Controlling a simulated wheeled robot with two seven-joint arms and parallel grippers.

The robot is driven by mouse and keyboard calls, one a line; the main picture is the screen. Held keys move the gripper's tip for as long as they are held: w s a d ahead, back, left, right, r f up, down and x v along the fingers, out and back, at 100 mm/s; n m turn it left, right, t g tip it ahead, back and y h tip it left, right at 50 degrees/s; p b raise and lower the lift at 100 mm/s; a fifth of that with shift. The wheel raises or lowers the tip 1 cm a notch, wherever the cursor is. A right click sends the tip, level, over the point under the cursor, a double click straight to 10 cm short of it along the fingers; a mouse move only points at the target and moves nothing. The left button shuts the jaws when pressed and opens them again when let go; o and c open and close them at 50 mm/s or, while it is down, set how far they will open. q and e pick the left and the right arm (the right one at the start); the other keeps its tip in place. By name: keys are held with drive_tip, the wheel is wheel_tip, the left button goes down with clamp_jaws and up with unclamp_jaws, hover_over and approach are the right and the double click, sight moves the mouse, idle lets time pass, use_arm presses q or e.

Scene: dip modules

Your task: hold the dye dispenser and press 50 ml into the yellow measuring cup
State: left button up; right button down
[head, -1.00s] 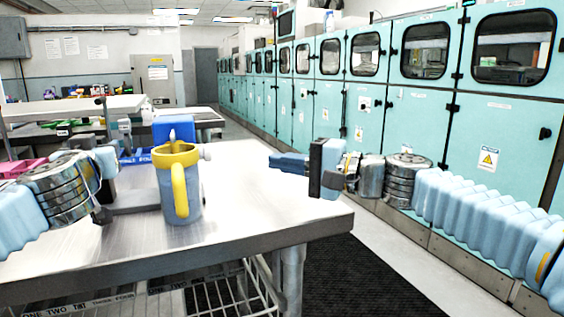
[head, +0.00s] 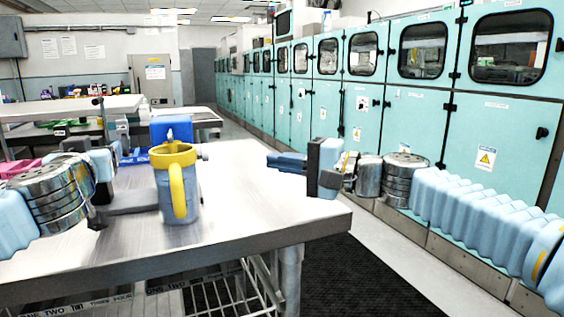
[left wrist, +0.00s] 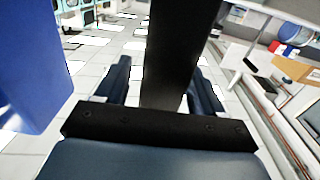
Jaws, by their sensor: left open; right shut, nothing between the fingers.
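The yellow measuring cup (head: 163,196) stands upright on the steel table in the head view. It has a grey-blue body with a yellow rim and a yellow handle facing me. A blue block (head: 171,127), perhaps the dye dispenser, shows behind it; a small pale tip stands above the cup's rim. My left gripper (left wrist: 160,72) is open in the left wrist view, with a dark upright bar between its fingers. A blue body (left wrist: 35,60) is close on the left there. My right gripper (head: 270,161) is shut and empty, right of the cup and apart from it.
The steel table (head: 250,215) is bare to the right of the cup, up to its front and right edges. Turquoise cabinets (head: 490,150) line the right side. A pink item (head: 18,168) lies at the far left.

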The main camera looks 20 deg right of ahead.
use_arm(q)
drive_tip(key=s+p, duration=0.1)
drive_tip(key=s, duration=0.6)
drive_tip(key=shift+s+a, duration=0.2)
idle(0.5)
